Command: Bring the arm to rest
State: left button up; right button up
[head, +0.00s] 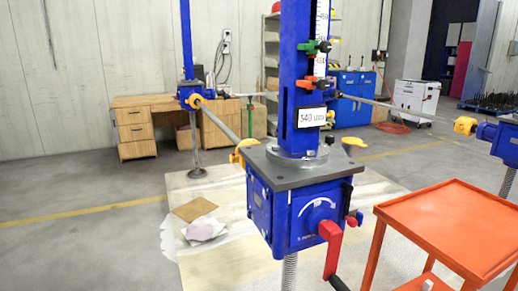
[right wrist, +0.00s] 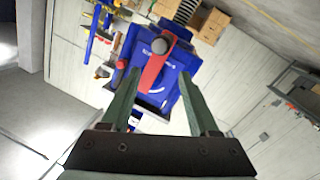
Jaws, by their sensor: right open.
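A blue screw jack (head: 300,210) stands in the middle of the head view, with a grey top plate and a blue column above it. Its red crank (head: 331,245) hangs on the front face, with a dark grip at the lower end. In the right wrist view the jack (right wrist: 183,62) appears turned over, with the red crank (right wrist: 153,72) in front of it. My right gripper (right wrist: 160,75) is open, its two green fingers spread and pointing toward the jack. Nothing is held between them. The gap to the crank is hard to judge. Neither gripper shows in the head view.
An orange cart (head: 450,225) stands close at the right. More jacks stand at the back left (head: 190,92) and right edge (head: 505,140), joined by shafts. A wooden desk (head: 135,125) is by the wall. Bare floor (head: 70,220) lies at the left.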

jog(key=s+a+f+m+g, duration=0.2)
jog(key=s+a+f+g, duration=0.2)
jog(key=s+f, duration=0.5)
jog(key=s+a+f+m+g, duration=0.2)
jog(key=s+a+f+g, duration=0.2)
jog(key=s+f, duration=0.45)
pick_arm(q)
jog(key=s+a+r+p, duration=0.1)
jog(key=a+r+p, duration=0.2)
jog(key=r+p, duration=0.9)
jog(key=p, duration=0.4)
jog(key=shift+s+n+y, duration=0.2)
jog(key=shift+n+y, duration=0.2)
pick_arm(e)
jog(key=d+r+h, duration=0.1)
jog(key=d+r, duration=0.2)
jog(key=r, duration=0.6)
jog(key=shift+s+r, duration=0.2)
jog(key=shift+r, duration=0.2)
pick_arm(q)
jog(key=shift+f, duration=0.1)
pick_arm(e)
jog(key=shift+d, duration=0.1)
jog(key=shift+c, duration=0.2)
